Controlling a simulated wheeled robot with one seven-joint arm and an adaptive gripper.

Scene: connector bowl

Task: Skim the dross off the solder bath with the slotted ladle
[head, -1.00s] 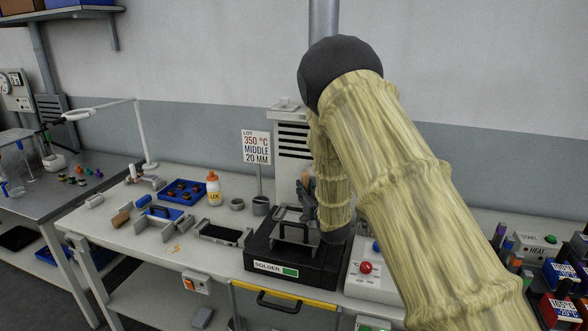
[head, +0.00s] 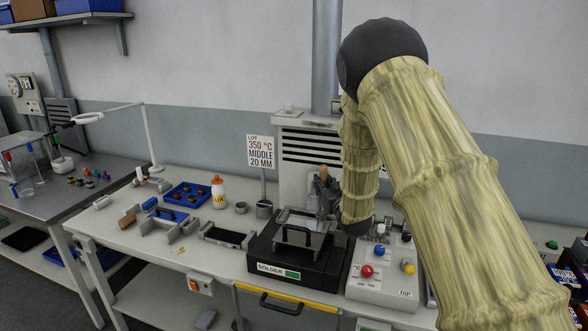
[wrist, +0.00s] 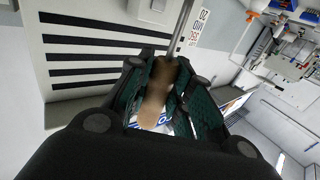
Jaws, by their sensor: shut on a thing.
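The solder bath (head: 272,268) is a black box labelled SOLDER on the bench in the head view. A frame with a dark handle (head: 295,236) sits over its top opening. My gripper (head: 326,197) is above the bath's back right side, partly hidden by my arm. It is shut on a brown handle (head: 323,173), which seems to be the ladle's. In the wrist view the handle (wrist: 156,92) lies between the dark fingers. The slotted end of the ladle and the solder surface cannot be made out.
A grey vented unit (head: 305,150) stands close behind the bath. A sign (head: 261,151) reads 350 °C, middle, 20 mm. A button box (head: 378,283) stands right of the bath.

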